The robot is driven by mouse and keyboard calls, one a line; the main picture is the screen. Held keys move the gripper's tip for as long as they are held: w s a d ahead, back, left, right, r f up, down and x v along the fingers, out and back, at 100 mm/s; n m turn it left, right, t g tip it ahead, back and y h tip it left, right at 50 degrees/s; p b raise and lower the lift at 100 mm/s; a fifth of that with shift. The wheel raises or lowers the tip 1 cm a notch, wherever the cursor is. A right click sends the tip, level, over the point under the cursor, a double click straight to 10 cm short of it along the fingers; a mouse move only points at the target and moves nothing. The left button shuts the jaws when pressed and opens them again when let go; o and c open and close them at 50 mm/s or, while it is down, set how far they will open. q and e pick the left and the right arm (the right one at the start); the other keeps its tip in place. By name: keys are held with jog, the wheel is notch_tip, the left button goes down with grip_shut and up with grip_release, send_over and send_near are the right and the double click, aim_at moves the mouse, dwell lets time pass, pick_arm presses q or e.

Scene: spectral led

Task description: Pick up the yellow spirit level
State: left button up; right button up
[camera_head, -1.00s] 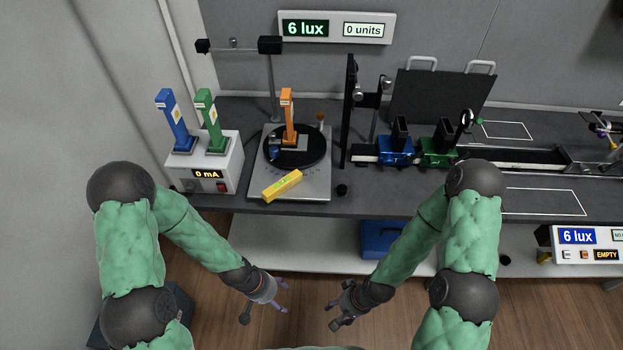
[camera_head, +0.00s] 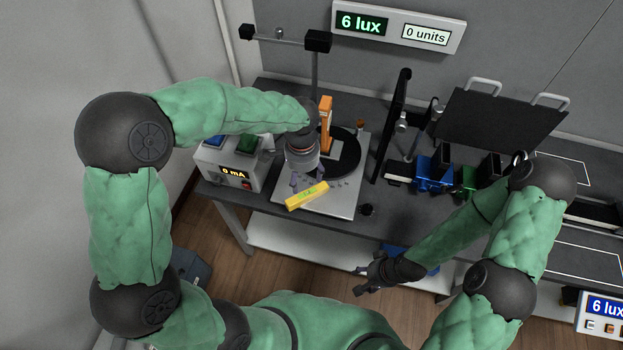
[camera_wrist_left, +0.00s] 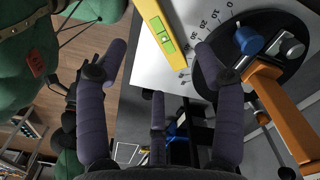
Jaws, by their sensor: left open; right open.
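The yellow spirit level (camera_head: 307,196) lies at the front edge of the light plate under the round black turntable. In the left wrist view the spirit level (camera_wrist_left: 160,32) is at the top, with its green vial window showing, beyond my fingertips. My left gripper (camera_head: 306,178) is open and empty, pointing down just above and behind the level in the head view. Its fingers also show spread in the left wrist view (camera_wrist_left: 160,62). My right gripper (camera_head: 366,281) is open and empty, low in front of the table.
On the black turntable (camera_head: 346,166) stands an orange post (camera_head: 326,122), close to my left gripper. The white power box (camera_head: 216,170) is to the left. A black upright panel (camera_head: 391,125) and blue carriage (camera_head: 434,176) stand to the right.

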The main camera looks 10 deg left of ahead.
aim_at(308, 195)
pick_arm(q)
jog(key=shift+s+f, duration=0.15)
jog(key=shift+f, duration=0.1)
notch_tip(308, 195, down, 5)
jog(key=shift+f+b, duration=0.1)
jog(key=shift+b, duration=0.7)
jog(key=f, duration=0.1)
jog(key=d+f+b, duration=0.1)
jog(key=f, duration=0.2)
jog(key=shift+w+d+f+b, duration=0.15)
jog(key=shift+w+f+b, duration=0.05)
jog(key=shift+w+b, duration=0.15)
jog(key=shift+f, duration=0.35)
jog(key=c, duration=1.3)
